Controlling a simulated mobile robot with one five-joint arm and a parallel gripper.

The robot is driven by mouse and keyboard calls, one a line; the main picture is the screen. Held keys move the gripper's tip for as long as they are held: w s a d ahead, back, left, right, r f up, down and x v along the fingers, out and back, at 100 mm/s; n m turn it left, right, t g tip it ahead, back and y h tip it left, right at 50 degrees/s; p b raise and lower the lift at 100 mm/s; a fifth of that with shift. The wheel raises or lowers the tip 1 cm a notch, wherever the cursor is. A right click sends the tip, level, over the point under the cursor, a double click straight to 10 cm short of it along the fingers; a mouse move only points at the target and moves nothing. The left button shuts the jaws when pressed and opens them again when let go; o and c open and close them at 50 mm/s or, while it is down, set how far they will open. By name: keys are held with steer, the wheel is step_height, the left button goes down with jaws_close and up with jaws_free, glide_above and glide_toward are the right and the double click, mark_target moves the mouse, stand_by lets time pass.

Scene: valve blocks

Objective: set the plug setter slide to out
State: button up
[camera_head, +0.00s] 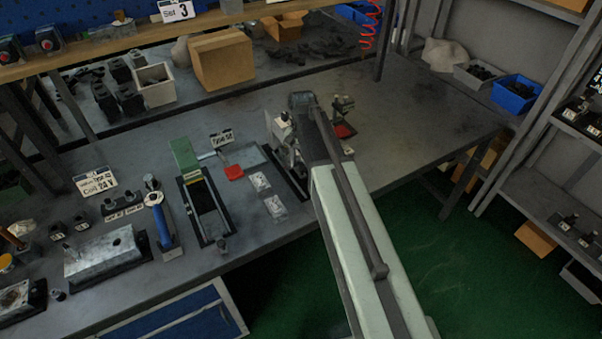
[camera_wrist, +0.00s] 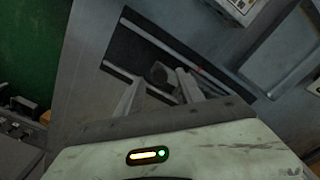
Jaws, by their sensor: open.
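A dark base with pale rails, which I take to be the plug setter, lies under my arm in the head view (camera_head: 295,182); its upper part is largely hidden there. In the wrist view the black base (camera_wrist: 130,50) has two pale rails and a dark round knob, probably the slide's handle (camera_wrist: 158,73). My gripper (camera_wrist: 157,82) is open, one finger on each side of the knob. I cannot tell whether either finger touches it. In the head view the gripper is mostly hidden by my own arm. The slide's in or out position is unclear.
A small fixture with a red part (camera_head: 343,131) is close on the right.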

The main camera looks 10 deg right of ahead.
steer(key=shift+f, duration=0.75)
steer(key=shift+r, duration=0.15)
jaws_close()
stand_by(0.7)
